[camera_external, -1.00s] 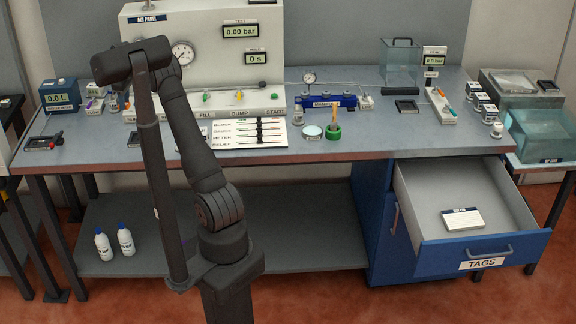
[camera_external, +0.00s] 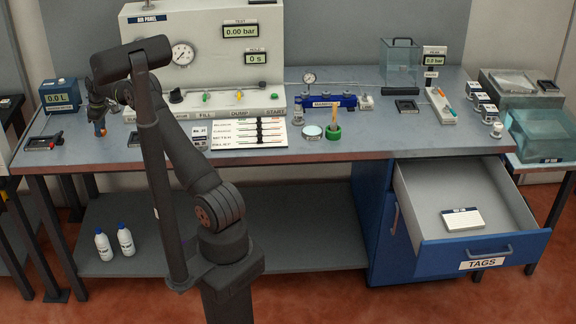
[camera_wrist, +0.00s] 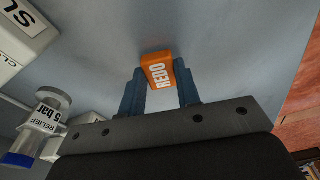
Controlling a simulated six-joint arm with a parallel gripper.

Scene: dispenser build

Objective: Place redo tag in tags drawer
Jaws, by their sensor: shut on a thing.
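The redo tag (camera_wrist: 158,71) is a small orange block with white "REDO" lettering, held between the two blue fingers of my gripper (camera_wrist: 160,90) in the wrist view. In the external view my gripper (camera_external: 99,124) is over the left end of the bench, with a bit of orange at its tip. The tags drawer (camera_external: 416,213) is a blue-fronted drawer labelled "TAGS", pulled open under the right side of the bench. A white card block with a dark label (camera_external: 463,219) lies inside it, with bare floor around it.
The relief valve (camera_wrist: 43,125) and white boxes (camera_wrist: 22,35) are left of my gripper in the wrist view. The air panel (camera_external: 200,60) stands at the back. A green cup (camera_external: 333,132) and blue manifold (camera_external: 330,101) are mid-bench. The bench front right is mostly clear.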

